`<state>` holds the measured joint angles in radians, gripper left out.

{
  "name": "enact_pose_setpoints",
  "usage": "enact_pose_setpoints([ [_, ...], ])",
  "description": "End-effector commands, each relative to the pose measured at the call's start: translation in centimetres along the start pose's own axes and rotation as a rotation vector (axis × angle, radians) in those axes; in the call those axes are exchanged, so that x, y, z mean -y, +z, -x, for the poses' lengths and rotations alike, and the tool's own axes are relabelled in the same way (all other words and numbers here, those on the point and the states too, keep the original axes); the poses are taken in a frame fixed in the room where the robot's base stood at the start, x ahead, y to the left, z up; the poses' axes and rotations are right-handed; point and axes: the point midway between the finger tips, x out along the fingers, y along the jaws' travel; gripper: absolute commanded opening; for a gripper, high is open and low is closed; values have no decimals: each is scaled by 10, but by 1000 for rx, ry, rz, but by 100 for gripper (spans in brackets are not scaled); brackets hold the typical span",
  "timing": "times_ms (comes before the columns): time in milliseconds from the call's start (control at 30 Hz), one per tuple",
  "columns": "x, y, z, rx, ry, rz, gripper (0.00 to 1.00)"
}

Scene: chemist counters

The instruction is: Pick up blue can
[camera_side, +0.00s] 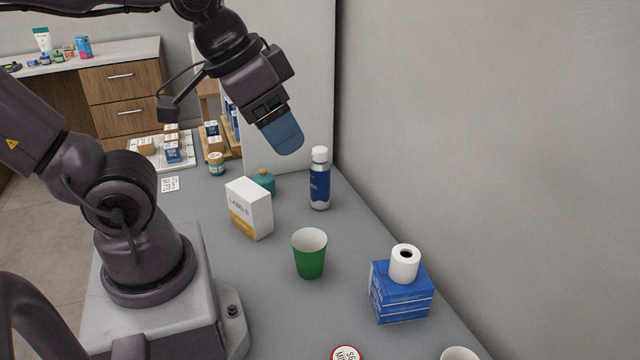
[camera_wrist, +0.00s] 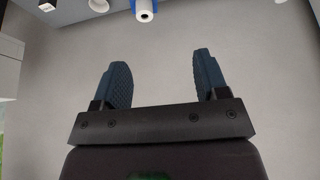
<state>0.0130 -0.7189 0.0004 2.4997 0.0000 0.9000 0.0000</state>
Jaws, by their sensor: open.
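A blue can (camera_side: 319,186) with a silver shoulder and a white cap stands upright on the grey counter by the wall in the side view. I cannot pick it out for sure in the wrist view. My gripper (camera_side: 287,146) is in the air above the counter, up and to the left of the can in the side view, and apart from it. In the wrist view my gripper (camera_wrist: 162,78) has its two blue fingers wide apart, with only plain grey surface between them.
A green cup (camera_side: 309,258), a white labels box (camera_side: 250,210) and a teal jar (camera_side: 263,182) stand near the can. A blue box (camera_side: 402,294) bears a white roll (camera_side: 405,264). The wall (camera_side: 460,150) runs close along the right. A white tray (camera_side: 182,162) holds small boxes behind.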

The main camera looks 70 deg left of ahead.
Motion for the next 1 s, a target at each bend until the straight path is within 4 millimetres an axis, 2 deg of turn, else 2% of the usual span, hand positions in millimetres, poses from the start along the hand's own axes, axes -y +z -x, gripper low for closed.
enact_pose_setpoints([
  [167, -1, 3, -38, 192, 3, -29, 67],
  [367, 18, 9, -89, 466, -91, -162, 67],
  [567, 49, 18, -137, 744, -230, -372, 67],
  [767, 89, 25, -181, 1023, -394, -646, 67],
  [1000, 141, 19, -230, 1339, -627, -1065, 67],
])
